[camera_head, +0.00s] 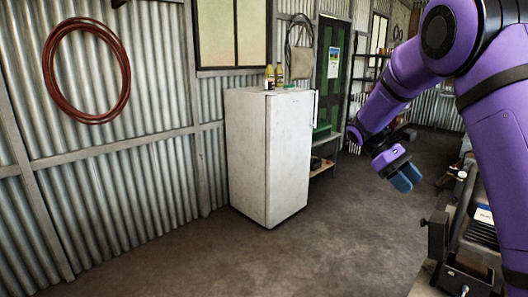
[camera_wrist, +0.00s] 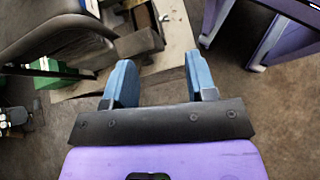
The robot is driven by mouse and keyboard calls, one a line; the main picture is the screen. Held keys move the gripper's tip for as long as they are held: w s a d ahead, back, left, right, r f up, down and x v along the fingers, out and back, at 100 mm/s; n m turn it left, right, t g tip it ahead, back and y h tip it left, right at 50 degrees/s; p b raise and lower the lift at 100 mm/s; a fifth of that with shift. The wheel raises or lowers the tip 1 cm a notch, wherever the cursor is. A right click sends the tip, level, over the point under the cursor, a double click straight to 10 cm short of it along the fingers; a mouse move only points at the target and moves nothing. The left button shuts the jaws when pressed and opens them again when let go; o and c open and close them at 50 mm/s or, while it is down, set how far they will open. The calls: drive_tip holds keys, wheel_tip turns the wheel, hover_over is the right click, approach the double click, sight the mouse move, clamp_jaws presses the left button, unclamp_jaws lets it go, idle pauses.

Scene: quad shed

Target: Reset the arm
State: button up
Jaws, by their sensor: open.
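My purple arm reaches in from the right in the head view, bent down at the elbow. My gripper (camera_head: 405,176) with blue fingers hangs in the air, pointing down and to the right, over the floor left of the workbench. In the wrist view my gripper (camera_wrist: 160,80) shows its two blue fingers spread apart with nothing between them. It is open and empty.
A white fridge (camera_head: 268,155) with bottles (camera_head: 274,76) on top stands against the corrugated wall. A red hose coil (camera_head: 87,70) hangs at left. A cluttered workbench (camera_head: 425,280) with a vise-like tool (camera_head: 440,235) is at right. The middle floor (camera_head: 340,220) is clear.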

drive_tip(key=s+a+r+m+t+y, duration=0.1)
drive_tip(key=s+r+m+t+y, duration=0.15)
drive_tip(key=s+r, duration=0.4)
drive_tip(key=s+a+r+m+t+y, duration=0.15)
drive_tip(key=s+r+t, duration=0.25)
drive_tip(key=s, duration=0.5)
drive_tip(key=s+a+m+t+y, duration=0.1)
drive_tip(key=s+a+t, duration=0.1)
drive_tip(key=s, duration=0.5)
drive_tip(key=s+a+m+t+y, duration=0.1)
drive_tip(key=s+a+t+y, duration=0.1)
drive_tip(key=s+t, duration=0.3)
drive_tip(key=s, duration=0.2)
drive_tip(key=shift+s+a+r+m, duration=0.15)
drive_tip(key=shift+s+a+m, duration=0.2)
drive_tip(key=shift+s+m, duration=0.05)
